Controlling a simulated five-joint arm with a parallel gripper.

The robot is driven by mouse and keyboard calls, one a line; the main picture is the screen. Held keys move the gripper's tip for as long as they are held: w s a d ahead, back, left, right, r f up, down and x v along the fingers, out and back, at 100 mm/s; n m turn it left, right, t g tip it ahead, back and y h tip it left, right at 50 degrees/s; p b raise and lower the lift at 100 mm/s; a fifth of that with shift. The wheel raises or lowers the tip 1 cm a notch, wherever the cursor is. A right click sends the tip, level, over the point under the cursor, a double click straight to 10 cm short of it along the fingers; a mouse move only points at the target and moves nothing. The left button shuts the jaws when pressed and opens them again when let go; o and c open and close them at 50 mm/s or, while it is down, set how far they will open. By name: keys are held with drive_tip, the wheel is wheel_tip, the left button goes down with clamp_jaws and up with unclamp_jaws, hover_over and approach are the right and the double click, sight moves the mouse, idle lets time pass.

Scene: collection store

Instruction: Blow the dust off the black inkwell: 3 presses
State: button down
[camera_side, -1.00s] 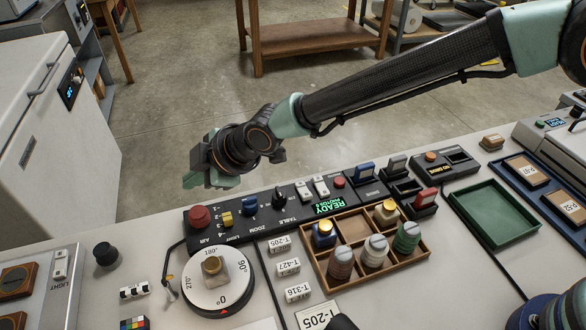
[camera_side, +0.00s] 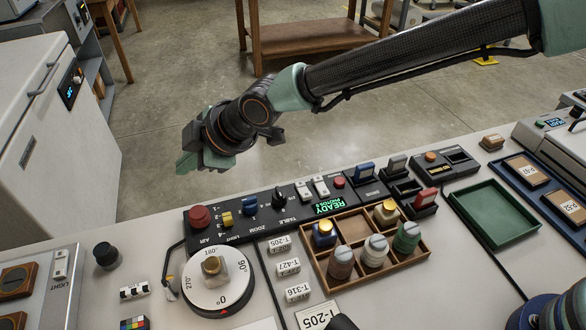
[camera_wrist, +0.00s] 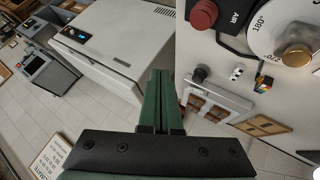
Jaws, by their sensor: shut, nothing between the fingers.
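My gripper (camera_side: 184,166) is shut and empty, in the air beyond the far edge of the bench. Its closed green fingers also show in the wrist view (camera_wrist: 159,80). The red AIR button (camera_side: 199,216) sits at the left end of the black control panel, below my gripper in the side picture and apart from it. The button also shows in the wrist view (camera_wrist: 204,13). A pale, clear bottle with a brass cap (camera_side: 212,268) stands on the white turntable (camera_side: 201,293). I cannot make out a black inkwell.
The panel display (camera_side: 328,207) reads READY. A wooden tray (camera_side: 322,283) holds several capped bottles. A small black knob-like piece (camera_side: 107,256) stands left of the turntable. A green tray (camera_side: 494,213) is empty. A white cabinet (camera_side: 50,130) stands at the left, beyond the bench.

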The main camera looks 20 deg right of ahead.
approach(196, 209)
drive_tip(key=shift+w+a+f, duration=0.7)
drive_tip(key=shift+w+a, duration=0.2)
drive_tip(key=shift+a, duration=0.15)
drive_tip(key=shift+w+a+f, duration=0.65)
drive_tip(key=shift+w+a, duration=0.2)
drive_tip(key=shift+a, duration=0.15)
drive_tip(key=shift+f, duration=0.15)
idle(0.5)
drive_tip(key=shift+w+d+f, duration=0.1)
drive_tip(key=shift+f, duration=0.15)
drive_tip(key=shift+f, duration=0.9)
idle(1.1)
drive_tip(key=shift+r, duration=1.25)
drive_tip(key=shift+r, duration=0.1)
drive_tip(key=shift+r, duration=2.45)
